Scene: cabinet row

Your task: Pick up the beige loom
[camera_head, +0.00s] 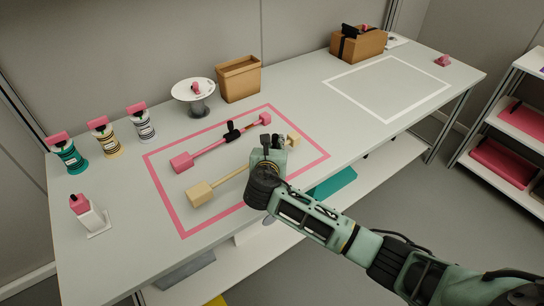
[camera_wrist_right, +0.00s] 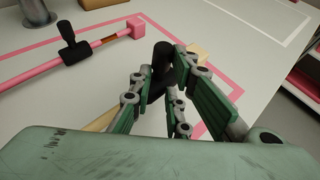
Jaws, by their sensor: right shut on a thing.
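The beige loom (camera_head: 203,194) lies inside the pink outlined area on the table, a long bar with a block at each end. In the right wrist view, the right gripper (camera_wrist_right: 160,85) is shut on the loom's black upright handle (camera_wrist_right: 161,62). The loom's far beige block (camera_wrist_right: 197,52) shows behind the fingers. I cannot tell whether the loom touches the table. My left gripper is in neither view.
A similar pink loom (camera_head: 182,162) with a black handle lies just behind, inside the same pink outline. Several capped spools, a white round stand (camera_head: 194,90) and a cardboard box (camera_head: 238,79) stand along the back. The white outlined area (camera_head: 390,88) at right is empty.

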